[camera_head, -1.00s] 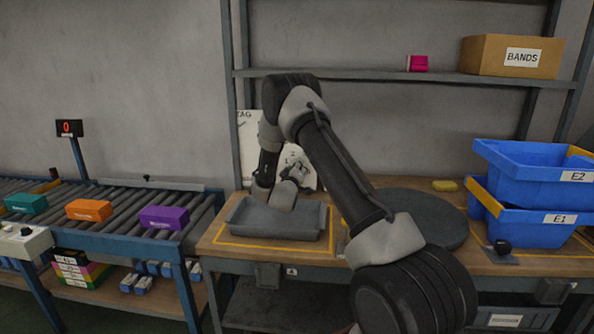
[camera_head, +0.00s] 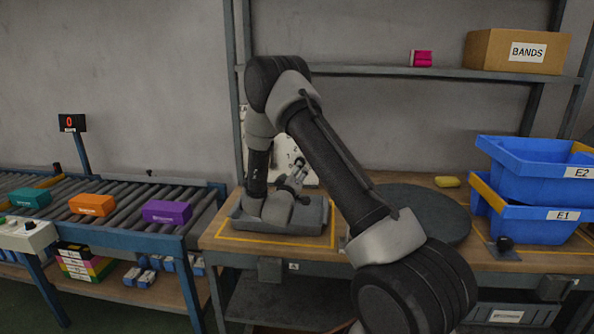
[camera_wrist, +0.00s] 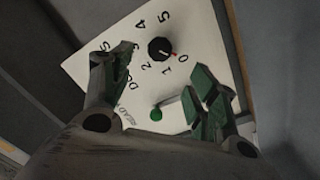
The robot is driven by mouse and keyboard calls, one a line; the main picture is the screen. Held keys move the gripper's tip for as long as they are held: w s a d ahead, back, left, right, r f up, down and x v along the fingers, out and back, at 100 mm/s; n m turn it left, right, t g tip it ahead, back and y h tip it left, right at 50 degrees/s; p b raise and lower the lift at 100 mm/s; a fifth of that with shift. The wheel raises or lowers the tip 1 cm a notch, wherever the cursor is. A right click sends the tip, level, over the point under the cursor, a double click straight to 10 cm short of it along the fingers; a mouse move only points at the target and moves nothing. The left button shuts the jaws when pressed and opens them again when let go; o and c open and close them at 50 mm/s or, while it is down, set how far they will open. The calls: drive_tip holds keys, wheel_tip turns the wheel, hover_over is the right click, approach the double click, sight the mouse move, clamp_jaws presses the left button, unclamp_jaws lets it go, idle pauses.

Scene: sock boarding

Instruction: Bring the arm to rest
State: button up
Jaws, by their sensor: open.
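My gripper (camera_wrist: 160,100) is open in the wrist view, with nothing between its fingers. It faces a white panel (camera_wrist: 125,65) that carries numbers, a black dial (camera_wrist: 160,48) with a red pointer and a green button (camera_wrist: 156,114). In the head view, my gripper (camera_head: 298,172) is above the right part of a grey tray (camera_head: 318,228), in front of the white panel. My arm hides much of the tray and the panel. I cannot tell from these views whether the fingers touch the panel.
A conveyor (camera_head: 120,210) at left carries teal, orange and purple boxes. A round dark turntable (camera_head: 425,210) and a yellow block (camera_head: 447,181) are on the bench. Blue bins (camera_head: 535,225) stand at right. A box marked BANDS (camera_head: 500,52) and a pink item (camera_head: 420,58) sit on the shelf.

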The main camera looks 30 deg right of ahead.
drive_tip(key=shift+v, duration=0.95)
drive_tip(key=a+r+y, duration=0.4)
drive_tip(key=r+y, duration=0.2)
drive_tip(key=r, duration=0.4)
drive_tip(key=s+a+r+g+y, duration=0.3)
drive_tip(key=s+a+r+y, duration=0.1)
drive_tip(key=s+r, duration=0.3)
drive_tip(key=s+d+r+m+g+y, duration=0.1)
drive_tip(key=s+g, duration=0.6)
drive_tip(key=s, duration=2.9)
drive_tip(key=shift+d+r+m, duration=0.3)
drive_tip(key=shift+d+r, duration=0.3)
drive_tip(key=shift+r, duration=0.05)
